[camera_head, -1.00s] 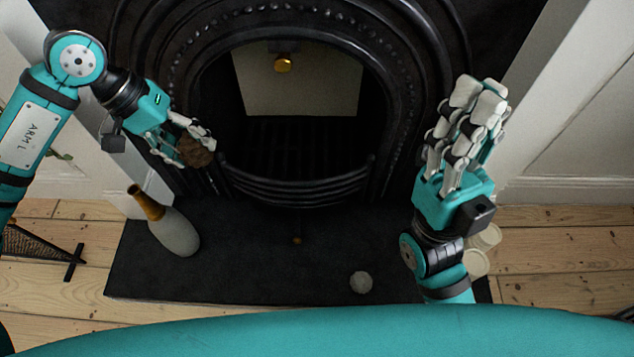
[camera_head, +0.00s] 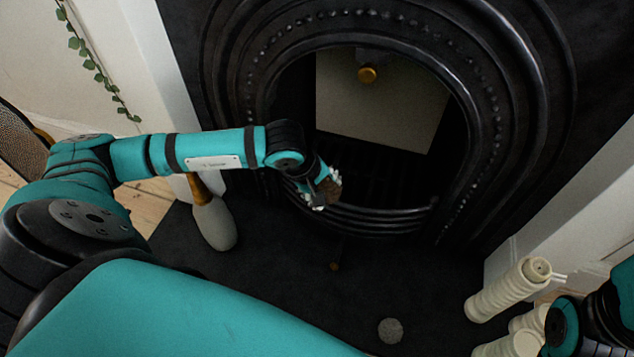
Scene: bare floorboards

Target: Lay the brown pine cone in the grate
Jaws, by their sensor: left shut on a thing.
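The brown pine cone (camera_head: 331,191) is in my left gripper (camera_head: 322,192), which is shut on it. The arm reaches in from the left, and the pine cone is at the left part of the black grate (camera_head: 385,222), by its curved front bars. I cannot tell whether the pine cone touches the bars. The gripper partly covers the pine cone. The inside of the grate is dark. Only teal and black parts of my right arm show at the lower right edge; its gripper is out of the picture.
A grey ball (camera_head: 390,330) lies on the dark hearth (camera_head: 300,275). A pale panel (camera_head: 385,100) with a brass knob is behind the grate.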

